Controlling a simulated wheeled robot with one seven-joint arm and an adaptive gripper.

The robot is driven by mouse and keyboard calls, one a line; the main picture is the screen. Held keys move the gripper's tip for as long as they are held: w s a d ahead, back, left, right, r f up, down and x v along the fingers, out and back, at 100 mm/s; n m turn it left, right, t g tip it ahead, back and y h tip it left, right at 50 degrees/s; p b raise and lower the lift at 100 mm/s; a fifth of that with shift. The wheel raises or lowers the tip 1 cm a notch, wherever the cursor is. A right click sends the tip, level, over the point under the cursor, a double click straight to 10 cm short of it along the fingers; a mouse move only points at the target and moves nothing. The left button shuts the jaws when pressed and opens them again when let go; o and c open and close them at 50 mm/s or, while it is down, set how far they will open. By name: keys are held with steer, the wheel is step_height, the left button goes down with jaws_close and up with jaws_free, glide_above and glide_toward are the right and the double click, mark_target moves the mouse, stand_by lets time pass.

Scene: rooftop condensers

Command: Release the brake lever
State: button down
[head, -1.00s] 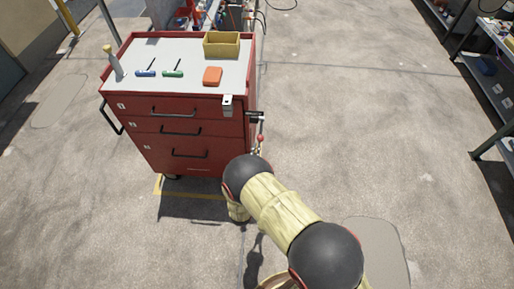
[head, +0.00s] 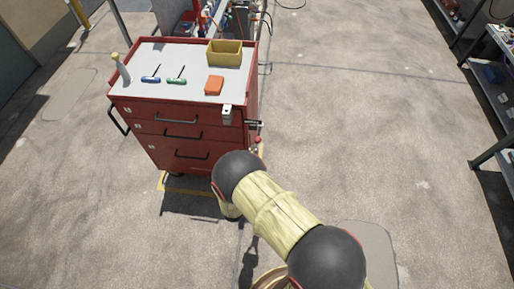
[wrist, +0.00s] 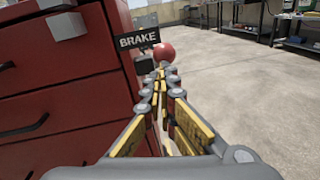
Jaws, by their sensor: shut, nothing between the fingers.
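The brake lever's red ball knob (wrist: 164,52) shows in the wrist view just beyond my fingertips, beside a dark sign (wrist: 138,40) reading BRAKE. The knob also shows small in the head view (head: 258,140) at the right side of the red tool cart (head: 150,146). My gripper (wrist: 161,68) is shut and empty, its fingers pointing at the knob from just below it in the picture. I cannot tell whether the tips touch it. The lever's shaft is mostly hidden behind the fingers. In the head view my arm hides the gripper.
On the cart top are a yellow bin (head: 225,53), an orange block (head: 214,85), two screwdrivers (head: 176,80) and a pale bottle (head: 121,68). A grey latch block (head: 227,115) sits on the cart's front corner. Open concrete floor lies right, before shelving (head: 490,100).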

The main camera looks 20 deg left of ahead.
steer(key=w+a+r+g+h+p, duration=0.1)
steer(key=w+a+r+g+p, duration=0.1)
steer(key=w+r+g+p, duration=0.6)
steer(key=shift+r+n+p, duration=0.4)
steer(key=shift+r+p, duration=1.3)
steer(key=shift+p, duration=0.35)
steer(key=shift+w, duration=0.2)
steer(key=shift+s+r, duration=0.1)
